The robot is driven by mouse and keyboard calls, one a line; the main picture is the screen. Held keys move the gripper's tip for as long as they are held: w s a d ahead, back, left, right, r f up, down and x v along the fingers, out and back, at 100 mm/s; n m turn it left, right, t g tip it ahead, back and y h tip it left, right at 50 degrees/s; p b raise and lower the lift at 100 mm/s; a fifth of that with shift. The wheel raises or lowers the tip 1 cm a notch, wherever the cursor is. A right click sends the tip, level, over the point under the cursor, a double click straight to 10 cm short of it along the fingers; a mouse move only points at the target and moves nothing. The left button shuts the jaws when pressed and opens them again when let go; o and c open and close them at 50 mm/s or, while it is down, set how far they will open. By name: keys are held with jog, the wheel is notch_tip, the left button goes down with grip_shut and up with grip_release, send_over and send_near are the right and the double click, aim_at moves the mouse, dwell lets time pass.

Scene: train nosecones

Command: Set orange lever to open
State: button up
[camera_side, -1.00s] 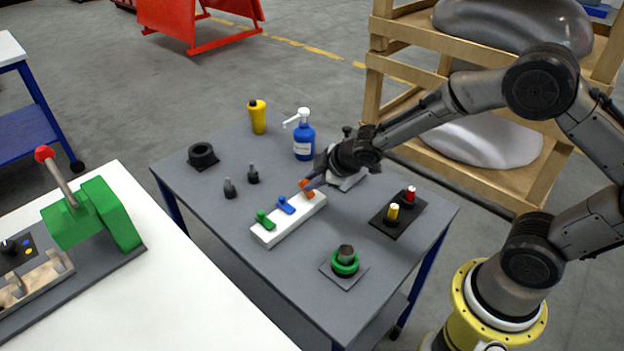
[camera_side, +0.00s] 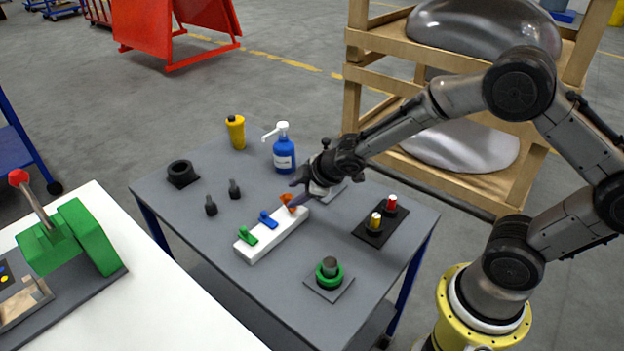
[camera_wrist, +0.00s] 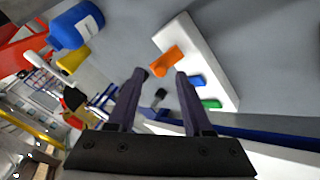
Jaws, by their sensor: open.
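A white block (camera_side: 259,243) on the grey table carries a green lever (camera_side: 247,235), a blue lever (camera_side: 268,219) and an orange lever (camera_side: 288,201). The orange lever is at the block's far right end. My gripper (camera_side: 296,190) is right above and beside the orange lever, partly hiding it. In the wrist view, the two dark fingers of my gripper (camera_wrist: 160,73) are apart, and the orange lever (camera_wrist: 167,60) shows between and just beyond their tips. The blue lever (camera_wrist: 197,81) and green lever (camera_wrist: 211,104) lie to the right. I cannot tell whether a finger touches the orange lever.
A blue pump bottle (camera_side: 284,155) and a yellow bottle (camera_side: 236,132) stand at the back. The front middle of the table is clear.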

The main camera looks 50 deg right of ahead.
jog(key=v, duration=1.2)
jog(key=shift+s+r, duration=0.2)
jog(key=shift+r, duration=0.05)
notch_tip(320, 180, up, 4)
jog(key=m+g, duration=0.8)
jog(key=m, duration=0.1)
send_over(289, 195)
notch_tip(289, 195, down, 14)
jog(key=shift+f, duration=0.1)
